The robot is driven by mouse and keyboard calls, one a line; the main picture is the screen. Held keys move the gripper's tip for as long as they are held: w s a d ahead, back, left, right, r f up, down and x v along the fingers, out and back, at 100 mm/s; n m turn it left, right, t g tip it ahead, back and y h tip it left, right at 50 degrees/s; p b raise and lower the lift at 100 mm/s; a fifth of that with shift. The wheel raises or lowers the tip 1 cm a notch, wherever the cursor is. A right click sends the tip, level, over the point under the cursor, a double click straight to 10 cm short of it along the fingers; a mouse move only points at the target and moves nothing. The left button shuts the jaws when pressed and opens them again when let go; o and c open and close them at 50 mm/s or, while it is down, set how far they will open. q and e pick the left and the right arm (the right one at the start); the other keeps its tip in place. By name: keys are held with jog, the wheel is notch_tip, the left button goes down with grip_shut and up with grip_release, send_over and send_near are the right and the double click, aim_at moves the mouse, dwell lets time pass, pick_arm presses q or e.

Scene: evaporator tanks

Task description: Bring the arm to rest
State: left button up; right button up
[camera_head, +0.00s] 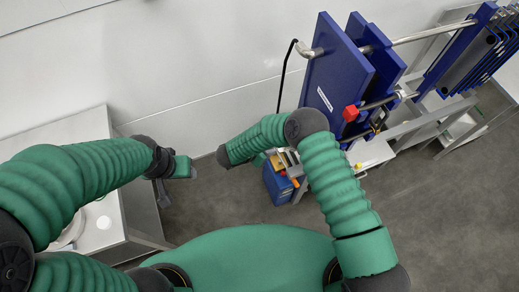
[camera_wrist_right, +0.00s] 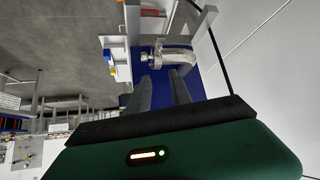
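My right gripper (camera_wrist_right: 160,76) shows in the right wrist view. Its two grey fingers stand apart with a gap between them, and I see nothing held there. A curved metal pipe (camera_wrist_right: 185,58) and a blue panel (camera_wrist_right: 212,80) lie beyond the fingertips. In the head view my right arm bends at a dark elbow and its forearm points left, in front of the blue machine; its fingers are not clear there. My left arm comes in from the left, and its small green and dark hand end (camera_head: 184,168) is over the floor beside the metal table. I cannot make out its finger gap.
A blue plate machine (camera_head: 340,85) with a red knob (camera_head: 350,113) and metal rails stands at the back right. A blue box (camera_head: 277,186) sits near my right arm. A metal table (camera_head: 95,230) is at the left, a pale wall behind. Floor is clear at the lower right.

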jog(key=w+a+r+n+t+y+b, duration=0.5)
jog(key=w+y+b, duration=0.1)
jog(key=w+b, duration=0.3)
pick_arm(q)
jog(key=s+b+x, duration=0.2)
jog(key=b+x, duration=0.3)
jog(key=x, duration=0.5)
jog(key=s+d+f+b+x, duration=0.1)
jog(key=s+b+x, duration=0.1)
jog(key=b+x, duration=0.4)
jog(key=shift+s+b+x, duration=0.25)
jog(key=shift+b+x, duration=0.05)
jog(key=shift+x, duration=1.6)
pick_arm(e)
jog(key=s+d+f+n+g, duration=0.1)
jog(key=s+d+g, duration=0.3)
jog(key=s+d, duration=0.6)
jog(key=s+d+f+n+g+y, duration=0.1)
jog(key=s+d+n+g, duration=0.2)
jog(key=s+d, duration=0.7)
jog(key=shift+s+f+n+g, duration=0.25)
jog(key=shift+s+n+g, duration=0.25)
jog(key=shift+s, duration=2.95)
